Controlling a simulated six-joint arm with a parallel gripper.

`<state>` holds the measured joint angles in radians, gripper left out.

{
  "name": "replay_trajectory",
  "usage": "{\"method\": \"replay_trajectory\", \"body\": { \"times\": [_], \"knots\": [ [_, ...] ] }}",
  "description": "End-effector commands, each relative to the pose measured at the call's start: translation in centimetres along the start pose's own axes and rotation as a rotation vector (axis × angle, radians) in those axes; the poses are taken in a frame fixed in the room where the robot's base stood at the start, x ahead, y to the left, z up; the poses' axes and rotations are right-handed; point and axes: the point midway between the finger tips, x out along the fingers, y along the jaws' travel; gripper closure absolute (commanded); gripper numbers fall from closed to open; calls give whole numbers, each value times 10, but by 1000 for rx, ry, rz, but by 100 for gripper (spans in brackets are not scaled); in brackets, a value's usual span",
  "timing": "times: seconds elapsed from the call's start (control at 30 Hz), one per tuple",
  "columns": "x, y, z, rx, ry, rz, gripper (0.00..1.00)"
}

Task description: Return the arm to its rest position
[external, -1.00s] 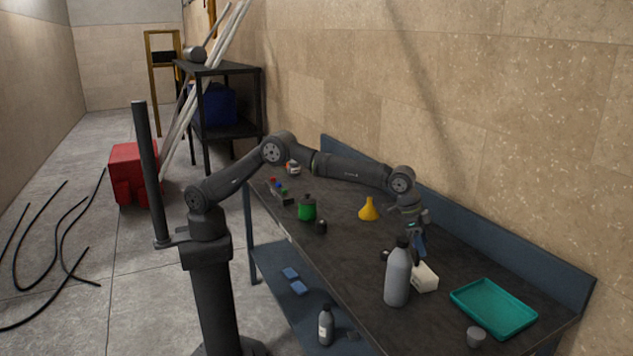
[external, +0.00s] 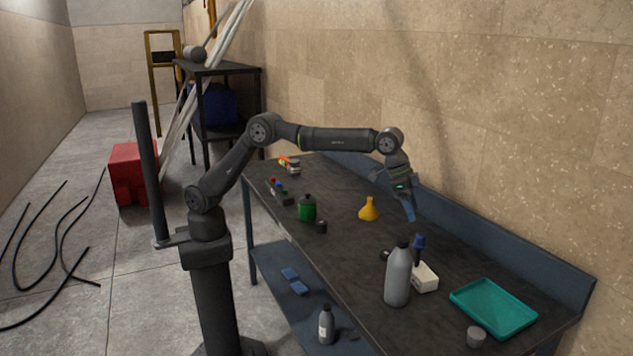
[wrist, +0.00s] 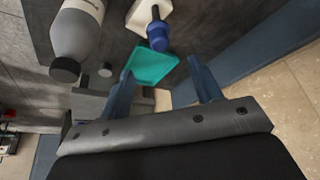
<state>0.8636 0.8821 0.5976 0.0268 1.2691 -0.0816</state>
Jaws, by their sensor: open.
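My gripper (external: 402,203) is raised above the dark workbench (external: 345,255), between the yellow funnel and the grey bottle in the external view. Its blue fingers are apart and empty; in the wrist view my gripper (wrist: 163,92) shows the same open gap. A blue-handled tool (external: 419,243) stands upright in a white block (external: 425,277) below my gripper. In the wrist view the tool (wrist: 158,36) lies beyond the fingertips, clear of them.
A grey bottle (external: 397,280) stands beside the white block. A teal tray (external: 493,307) and a small grey cup (external: 476,337) are at the near right. The yellow funnel (external: 369,210) and green canister (external: 307,209) stand farther left. A wall (external: 520,130) runs behind the bench.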

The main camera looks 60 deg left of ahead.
Motion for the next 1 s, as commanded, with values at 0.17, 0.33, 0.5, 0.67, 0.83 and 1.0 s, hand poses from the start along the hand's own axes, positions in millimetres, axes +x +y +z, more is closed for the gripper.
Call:
{"method": "replay_trajectory", "body": {
  "times": [0.17, 0.33, 0.5, 0.67, 0.83, 1.0],
  "knots": [
    [-5, 0, 0, 0, 0, 0, 41],
    [-4, 0, 0, 0, 0, 0, 41],
    [1, 0, 0, 0, -2, 0, 41],
    [22, 0, 1, 0, -3, 0, 41],
    [56, 0, 1, 0, -3, 0, 41],
    [90, 0, 1, 0, -3, 0, 41]
  ]
}}
